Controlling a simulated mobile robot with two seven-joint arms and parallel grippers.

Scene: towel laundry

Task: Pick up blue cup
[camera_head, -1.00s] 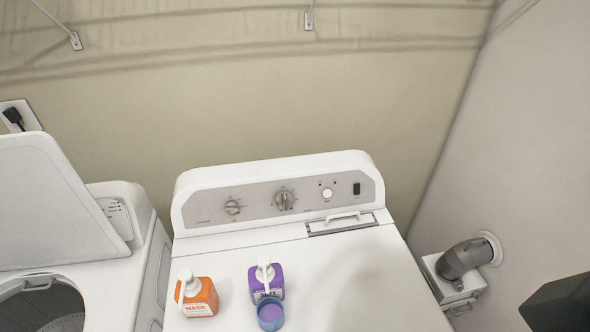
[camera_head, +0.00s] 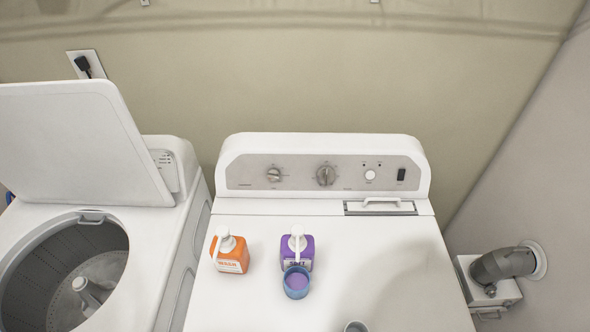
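The blue cup (camera_head: 296,282) stands on the white top of the dryer (camera_head: 400,285). It has a blue rim and purple inside. It is just in front of the purple bottle (camera_head: 304,243) and hides part of its label. I cannot tell whether the two touch.
A grey round thing (camera_head: 356,326) is cut off at the bottom edge. At left is an open washer (camera_head: 175,230) with its lid (camera_head: 80,140) raised. The dryer top's right side is clear.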

